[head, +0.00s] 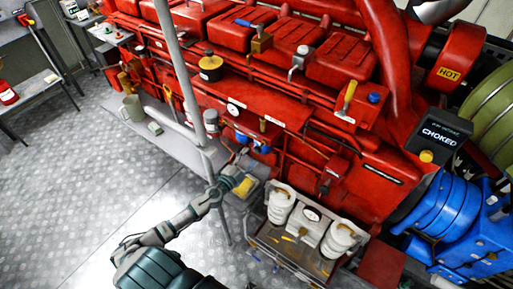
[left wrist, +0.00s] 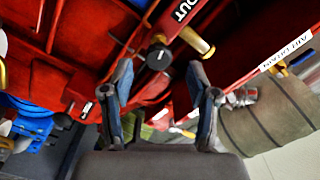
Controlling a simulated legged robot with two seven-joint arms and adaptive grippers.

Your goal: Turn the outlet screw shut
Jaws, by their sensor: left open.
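In the left wrist view, a red block carries a label (left wrist: 186,10) whose visible letters read "OUT". A dark round knob (left wrist: 159,58) with a small light mark sits beside a brass cylinder (left wrist: 197,42); I cannot tell for certain which is the outlet screw. My left gripper (left wrist: 164,82) is open, its two fingers spread with the knob beyond and between them, apparently not touching it. In the head view my left gripper (head: 242,157) is low against the side of the red engine (head: 300,150). The screw cannot be made out there. My right gripper is not in view.
A tray with white coiled parts (head: 280,205) and a gauge stands right of my left gripper. A grey vertical pole (head: 178,70) rises to its left. Blue parts (head: 258,143) are close by. A grey cylinder (left wrist: 268,112) is at right in the wrist view.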

